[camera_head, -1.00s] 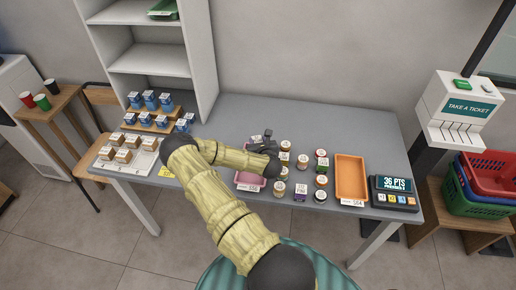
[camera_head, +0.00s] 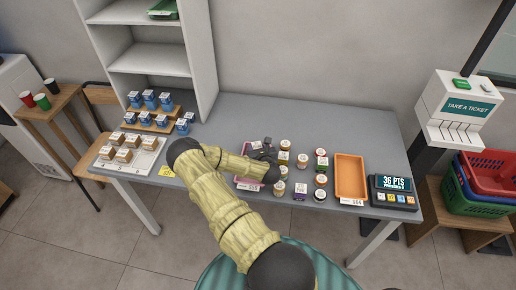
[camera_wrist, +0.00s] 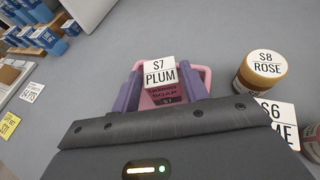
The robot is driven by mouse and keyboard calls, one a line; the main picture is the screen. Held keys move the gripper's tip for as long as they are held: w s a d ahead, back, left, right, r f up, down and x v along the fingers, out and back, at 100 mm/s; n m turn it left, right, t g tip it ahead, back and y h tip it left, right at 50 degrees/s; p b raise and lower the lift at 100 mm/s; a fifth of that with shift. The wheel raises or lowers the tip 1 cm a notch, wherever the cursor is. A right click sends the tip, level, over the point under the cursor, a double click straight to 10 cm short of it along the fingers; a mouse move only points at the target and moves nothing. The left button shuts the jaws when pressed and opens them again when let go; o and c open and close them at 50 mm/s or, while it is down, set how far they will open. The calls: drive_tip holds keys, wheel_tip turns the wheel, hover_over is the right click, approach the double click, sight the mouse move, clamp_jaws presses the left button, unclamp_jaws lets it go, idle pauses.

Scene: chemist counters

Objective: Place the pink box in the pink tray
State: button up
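The pink box (camera_wrist: 172,92), a soap box with a white "S7 PLUM" label, sits between the fingers of my gripper (camera_wrist: 167,94) in the wrist view. The fingers press close on both its sides, so the gripper looks shut on it. The pink tray (camera_head: 244,181) lies on the grey counter in the head view, partly hidden under my arm. Its pink rim (camera_wrist: 206,73) also shows behind the box in the wrist view. My gripper is over the tray; the height of the box above its floor cannot be told. The box is not clear in the head view.
Several jars and small boxes stand just right of the tray, including the "S8 ROSE" jar (camera_wrist: 262,72). An orange tray (camera_head: 351,178) and a price display (camera_head: 393,192) are farther right. Blue boxes (camera_head: 150,100) stand at the left. The counter's back (camera_head: 300,115) is clear.

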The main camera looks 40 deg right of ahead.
drive_tip(key=shift+o, duration=1.1)
drive_tip(key=shift+r, duration=0.15)
drive_tip(key=b+v, duration=0.2)
drive_tip(key=v, duration=1)
